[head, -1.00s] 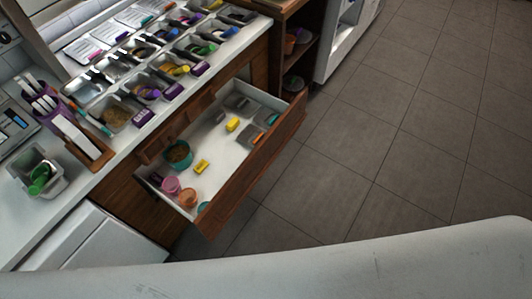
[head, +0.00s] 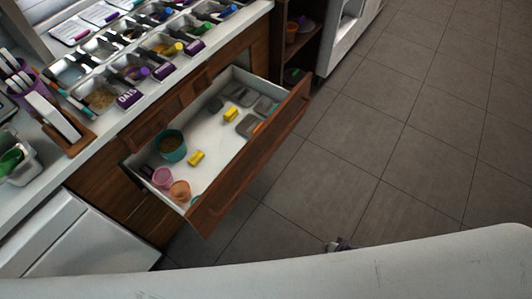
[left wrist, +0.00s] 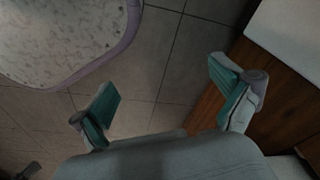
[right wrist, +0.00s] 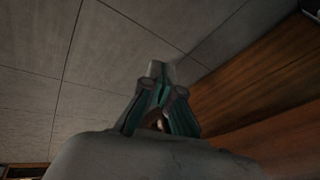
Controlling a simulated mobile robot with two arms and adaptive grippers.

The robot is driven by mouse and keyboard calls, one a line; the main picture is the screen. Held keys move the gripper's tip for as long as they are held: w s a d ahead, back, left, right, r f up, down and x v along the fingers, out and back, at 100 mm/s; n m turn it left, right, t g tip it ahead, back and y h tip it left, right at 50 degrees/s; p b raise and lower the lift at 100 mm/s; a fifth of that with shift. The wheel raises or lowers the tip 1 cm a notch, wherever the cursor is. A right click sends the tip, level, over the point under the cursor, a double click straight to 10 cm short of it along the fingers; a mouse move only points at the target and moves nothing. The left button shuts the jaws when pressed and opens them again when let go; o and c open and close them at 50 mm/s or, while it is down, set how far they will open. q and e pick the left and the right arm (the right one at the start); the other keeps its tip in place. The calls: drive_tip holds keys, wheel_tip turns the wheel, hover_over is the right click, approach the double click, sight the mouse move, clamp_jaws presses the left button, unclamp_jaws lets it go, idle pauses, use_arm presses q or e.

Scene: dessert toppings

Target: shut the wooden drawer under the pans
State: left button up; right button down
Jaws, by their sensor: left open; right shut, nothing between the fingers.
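The wooden drawer (head: 252,160) stands pulled out from the counter under the topping pans (head: 130,75). Its white inside is in plain view in the head view. My right gripper (head: 338,245) shows as a small tip above my pale body edge, over the floor in front of the drawer and apart from it. In the right wrist view it (right wrist: 160,88) is shut and empty, with a wood panel to its right. My left gripper (left wrist: 168,100) is open and empty over the floor, with a wood panel close to its right finger. It is hidden in the head view.
In the drawer are a teal bowl (head: 171,146), pink cup (head: 162,178), orange cup (head: 180,191), yellow blocks (head: 196,158) and grey containers. An open shelf (head: 296,50) stands beyond. The tiled floor (head: 400,130) is clear.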

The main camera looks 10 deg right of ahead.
drive_tip(key=w+m+t+y+b, duration=0.25)
drive_tip(key=w+b, duration=0.35)
drive_tip(key=w, duration=0.5)
use_arm(q)
drive_tip(key=w+d+r+t+b, duration=0.1)
drive_tip(key=w+r+b, duration=0.1)
drive_tip(key=w+b, duration=0.5)
use_arm(e)
drive_tip(key=m+t+y+b, duration=0.2)
drive_tip(key=t+y+b, duration=0.3)
drive_tip(key=y+b, duration=0.45)
approach(259, 137)
use_arm(q)
drive_tip(key=w+v, duration=0.1)
drive_tip(key=v, duration=0.6)
drive_tip(key=shift+r+t+p, duration=0.3)
drive_tip(key=shift+r+t, duration=0.1)
drive_tip(key=shift+r, duration=0.1)
use_arm(e)
drive_tip(key=shift+n, duration=0.25)
drive_tip(key=x, duration=0.7)
drive_tip(key=shift+w+a, duration=0.1)
drive_tip(key=shift+w, duration=0.1)
use_arm(q)
drive_tip(key=shift+w+a, duration=0.1)
